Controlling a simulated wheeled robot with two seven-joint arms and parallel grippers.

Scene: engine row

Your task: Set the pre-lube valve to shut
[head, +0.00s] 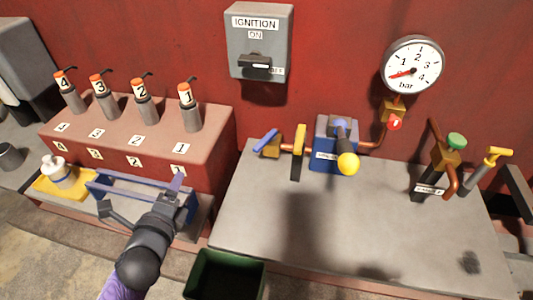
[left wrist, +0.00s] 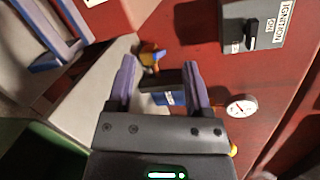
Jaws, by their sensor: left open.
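A small brass valve (head: 271,149) with a blue lever (head: 265,138) sits at the left end of a copper pipe on the grey bench, left of a blue pump box (head: 325,151). The lever slants up to the right. The box's label is too small to read, so I cannot confirm which valve is the pre-lube one. The brass valve also shows in the left wrist view (left wrist: 150,58), beyond my open fingers. My left gripper (head: 183,190) is open and empty, left of the valve and apart from it. My right gripper is out of view.
A yellow-knobbed lever (head: 347,163) projects from the pump. A gauge (head: 413,65) and ignition switch box (head: 258,42) are on the red wall. A green bin (head: 224,275) stands below. The bench front is clear.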

